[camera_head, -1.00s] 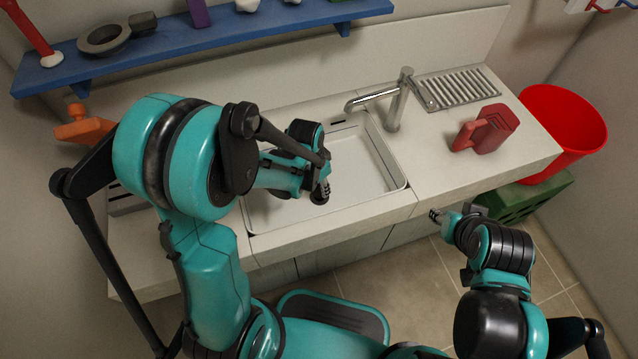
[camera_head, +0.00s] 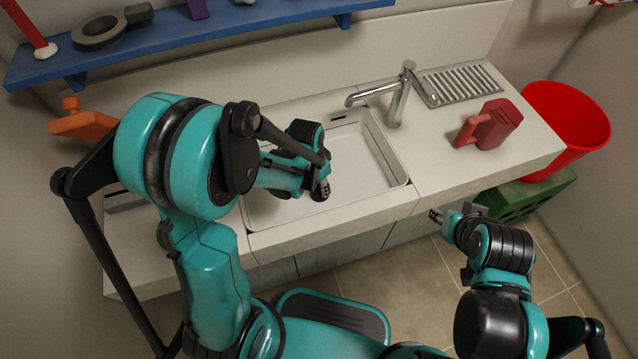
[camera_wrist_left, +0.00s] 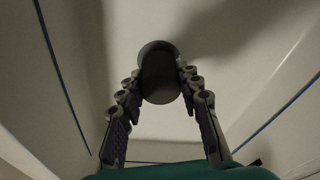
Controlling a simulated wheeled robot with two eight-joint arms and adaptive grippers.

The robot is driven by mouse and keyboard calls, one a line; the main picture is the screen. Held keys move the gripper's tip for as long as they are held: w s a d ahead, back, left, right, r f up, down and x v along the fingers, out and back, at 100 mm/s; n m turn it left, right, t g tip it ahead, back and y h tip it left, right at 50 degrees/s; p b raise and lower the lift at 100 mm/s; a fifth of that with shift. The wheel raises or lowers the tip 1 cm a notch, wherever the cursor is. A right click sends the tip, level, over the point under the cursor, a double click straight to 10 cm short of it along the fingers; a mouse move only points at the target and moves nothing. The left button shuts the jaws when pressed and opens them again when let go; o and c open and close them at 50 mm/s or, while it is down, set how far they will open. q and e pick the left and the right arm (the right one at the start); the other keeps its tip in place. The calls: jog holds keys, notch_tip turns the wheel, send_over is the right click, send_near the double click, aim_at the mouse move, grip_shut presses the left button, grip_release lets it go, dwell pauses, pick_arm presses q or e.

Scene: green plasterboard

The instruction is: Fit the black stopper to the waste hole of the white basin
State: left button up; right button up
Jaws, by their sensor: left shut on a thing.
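The white basin (camera_head: 372,164) is set into the counter; its rim and right half show past my left arm. My left gripper (camera_head: 321,190) is low over the basin. In the left wrist view its fingers (camera_wrist_left: 160,85) are shut on the black stopper (camera_wrist_left: 160,75), a dark round piece held between the fingertips. Pale basin floor and walls surround it. I cannot tell whether the stopper touches the floor. My right gripper (camera_head: 437,215) is off the counter's front edge; its jaws are too small to judge.
A chrome tap (camera_head: 397,95) stands behind the basin, its spout reaching left. A red jug (camera_head: 490,124) and a ridged drainer (camera_head: 458,85) are to the right. A red bin (camera_head: 568,130) stands past the counter end. A blue shelf (camera_head: 180,42) is above.

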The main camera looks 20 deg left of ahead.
pick_arm(q)
jog(key=shift+f+b, duration=0.55)
jog(key=shift+f, duration=0.15)
jog(key=o, duration=1.2)
jog(key=shift+r, duration=0.1)
notch_tip(320, 180, up, 12)
jog(key=s+a, duration=0.1)
jog(key=shift+s, duration=0.25)
jog(key=s+a+r+n+t+y, duration=0.1)
jog(key=s+a+r+n+t, duration=0.2)
jog(key=s+r+n+t, duration=0.2)
jog(key=shift+s+a+n+t, duration=0.35)
jog(key=shift+s+n, duration=0.55)
jog(key=shift+s, duration=0.9)
